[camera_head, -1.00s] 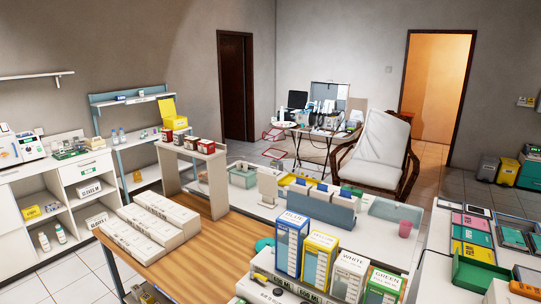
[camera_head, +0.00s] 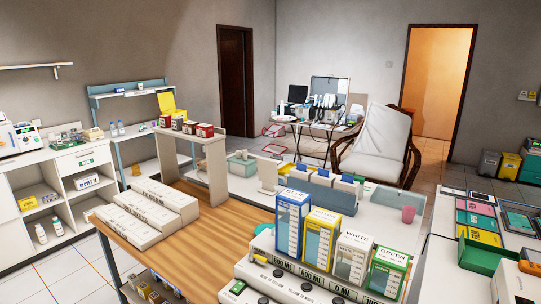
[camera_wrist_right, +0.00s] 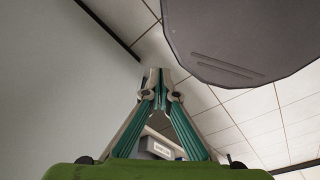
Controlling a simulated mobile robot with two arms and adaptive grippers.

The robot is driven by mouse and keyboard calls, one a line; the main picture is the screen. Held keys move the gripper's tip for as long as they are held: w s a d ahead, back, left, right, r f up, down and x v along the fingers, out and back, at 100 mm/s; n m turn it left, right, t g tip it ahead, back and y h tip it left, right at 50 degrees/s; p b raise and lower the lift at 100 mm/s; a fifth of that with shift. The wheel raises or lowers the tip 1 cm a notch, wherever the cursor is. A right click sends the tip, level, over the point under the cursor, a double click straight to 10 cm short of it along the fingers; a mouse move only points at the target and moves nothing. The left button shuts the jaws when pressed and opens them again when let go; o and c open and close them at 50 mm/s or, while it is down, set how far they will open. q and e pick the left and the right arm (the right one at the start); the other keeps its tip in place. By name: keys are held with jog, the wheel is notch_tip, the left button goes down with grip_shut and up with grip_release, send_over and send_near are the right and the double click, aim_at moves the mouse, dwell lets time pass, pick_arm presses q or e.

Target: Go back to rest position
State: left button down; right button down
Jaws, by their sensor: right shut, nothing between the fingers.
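My right gripper (camera_wrist_right: 160,75) shows in the right wrist view. Its two teal-padded fingers meet at the tips, and nothing is between them. Behind it are pale floor tiles and a dark grey rounded surface (camera_wrist_right: 240,40) at the upper right. A small labelled object shows between the finger bases, mostly hidden. Neither gripper shows in the head view, and my left gripper is in no view.
A wooden table (camera_head: 215,222) with white boxes (camera_head: 155,200) is at centre left. Blue, yellow, white and green boxes stand on the white dispenser unit (camera_head: 300,285) in front. A white counter (camera_head: 440,270) with coloured trays is at right. Tiled floor shows at lower left.

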jog(key=s+f, duration=0.3)
jog(key=s, duration=0.1)
jog(key=shift+s+d+f+b, duration=0.3)
jog(key=shift+d+f+b, duration=0.1)
jog(key=shift+d, duration=0.05)
dwell(0.3)
